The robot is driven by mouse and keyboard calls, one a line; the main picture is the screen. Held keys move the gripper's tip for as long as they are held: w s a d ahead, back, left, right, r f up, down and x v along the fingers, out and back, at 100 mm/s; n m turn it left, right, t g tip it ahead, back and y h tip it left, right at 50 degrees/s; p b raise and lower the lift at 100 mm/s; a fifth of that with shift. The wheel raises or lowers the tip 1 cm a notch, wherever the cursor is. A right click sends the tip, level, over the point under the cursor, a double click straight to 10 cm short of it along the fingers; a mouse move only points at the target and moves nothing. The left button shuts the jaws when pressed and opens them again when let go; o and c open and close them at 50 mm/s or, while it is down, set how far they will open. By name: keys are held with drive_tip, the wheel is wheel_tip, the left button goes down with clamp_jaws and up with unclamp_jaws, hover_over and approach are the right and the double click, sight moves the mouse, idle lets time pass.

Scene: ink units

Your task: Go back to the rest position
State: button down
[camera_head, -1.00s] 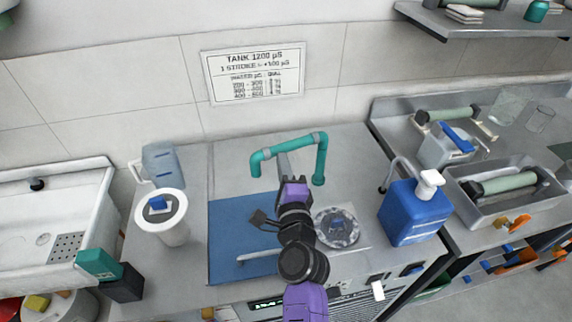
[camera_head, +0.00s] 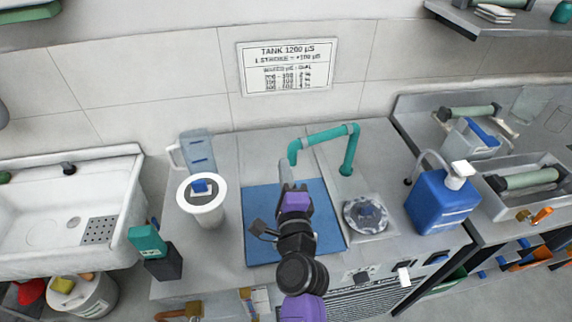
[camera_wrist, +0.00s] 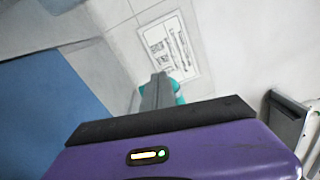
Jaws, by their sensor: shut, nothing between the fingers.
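My gripper (camera_head: 285,172) is above the blue mat (camera_head: 262,222) on the metal counter in the head view, pointing toward the back wall. Its grey fingers are shut with nothing between them. My purple and black arm reaches in from the bottom of the picture. In the wrist view my gripper (camera_wrist: 157,92) points at the wall, with part of a teal pipe behind the fingers. The blue mat (camera_wrist: 45,100) lies at the left of that view.
A teal pipe (camera_head: 325,136) arches over the counter's back. A white canister (camera_head: 207,208) and clear jug (camera_head: 197,152) stand left; a round drain plate (camera_head: 366,214) and blue pump bottle (camera_head: 432,206) stand right. A white sink (camera_head: 122,185) is far left.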

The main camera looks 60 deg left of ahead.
drive_tip(key=shift+w+d, duration=0.15)
drive_tip(key=shift+d, duration=0.15)
idle(0.4)
drive_tip(key=w+d+r+n+t, duration=0.3)
drive_tip(key=d+r+n+t, duration=0.1)
drive_tip(key=d, duration=0.4)
drive_tip(key=d+f+n+t+h, duration=0.1)
drive_tip(key=d+f+t+h, duration=0.25)
drive_tip(key=d, duration=1.15)
drive_tip(key=d+f+n+t+h, duration=0.15)
drive_tip(key=d+t+h, duration=0.25)
drive_tip(key=d, duration=1.2)
drive_tip(key=s+d+g+h, duration=0.1)
drive_tip(key=s+d+h, duration=0.4)
drive_tip(key=s+d, duration=0.4)
drive_tip(key=s+d+g+h, duration=0.1)
drive_tip(key=s+d+h, duration=0.4)
drive_tip(key=s+d, duration=0.5)
drive_tip(key=d+m, duration=0.1)
drive_tip(key=d, duration=0.5)
drive_tip(key=shift+s+d, duration=0.15)
drive_tip(key=shift+s, duration=0.15)
